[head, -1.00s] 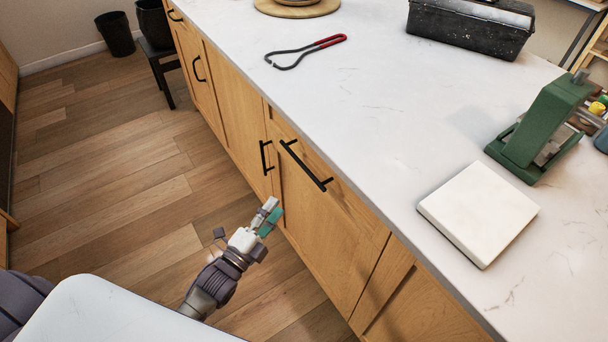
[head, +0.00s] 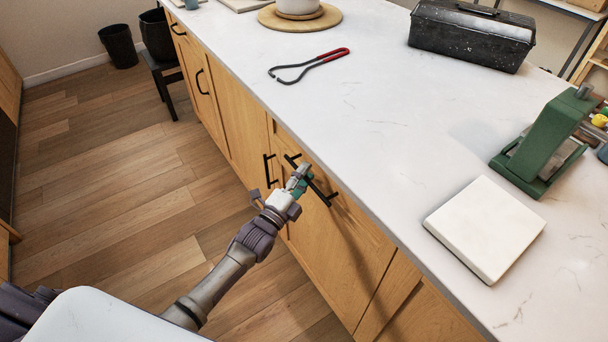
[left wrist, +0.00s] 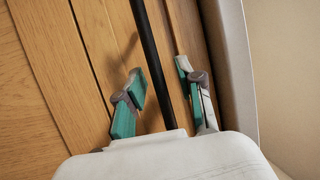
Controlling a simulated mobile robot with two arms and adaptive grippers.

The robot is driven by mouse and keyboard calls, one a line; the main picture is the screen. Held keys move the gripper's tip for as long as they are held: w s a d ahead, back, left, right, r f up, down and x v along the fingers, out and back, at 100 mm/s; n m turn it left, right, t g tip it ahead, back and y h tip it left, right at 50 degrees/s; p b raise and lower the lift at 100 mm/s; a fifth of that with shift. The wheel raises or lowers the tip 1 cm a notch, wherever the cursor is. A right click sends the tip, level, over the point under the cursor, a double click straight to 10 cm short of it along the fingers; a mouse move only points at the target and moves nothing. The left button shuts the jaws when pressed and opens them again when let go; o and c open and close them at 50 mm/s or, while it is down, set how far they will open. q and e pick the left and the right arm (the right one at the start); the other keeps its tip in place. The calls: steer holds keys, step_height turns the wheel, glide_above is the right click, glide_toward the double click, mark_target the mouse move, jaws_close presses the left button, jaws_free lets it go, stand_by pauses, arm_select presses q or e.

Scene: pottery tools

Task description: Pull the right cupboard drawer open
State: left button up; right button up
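The right cupboard drawer (head: 362,224) is a wooden front just under the countertop edge, and it looks flush with the cupboard. Its black bar handle (head: 321,192) runs along the front; my left gripper hides its middle. My left gripper (head: 300,176) is at this handle, coming from the aisle side. In the left wrist view the black handle (left wrist: 150,50) passes between the two teal-padded fingers of the left gripper (left wrist: 161,76). The fingers stand apart with gaps on both sides of the bar. My right gripper is not in view.
A vertical black door handle (head: 269,170) is just left of the gripper. On the white countertop (head: 390,130) are a white slab (head: 484,228), a green press (head: 545,140), a black toolbox (head: 470,38) and a red-handled tool (head: 310,66). The wooden floor (head: 130,215) beside the cupboards is clear.

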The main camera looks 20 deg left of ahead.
arm_select(q)
steer(key=shift+c, duration=0.2)
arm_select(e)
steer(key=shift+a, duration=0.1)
arm_select(q)
steer(key=c, duration=0.5)
jaws_close()
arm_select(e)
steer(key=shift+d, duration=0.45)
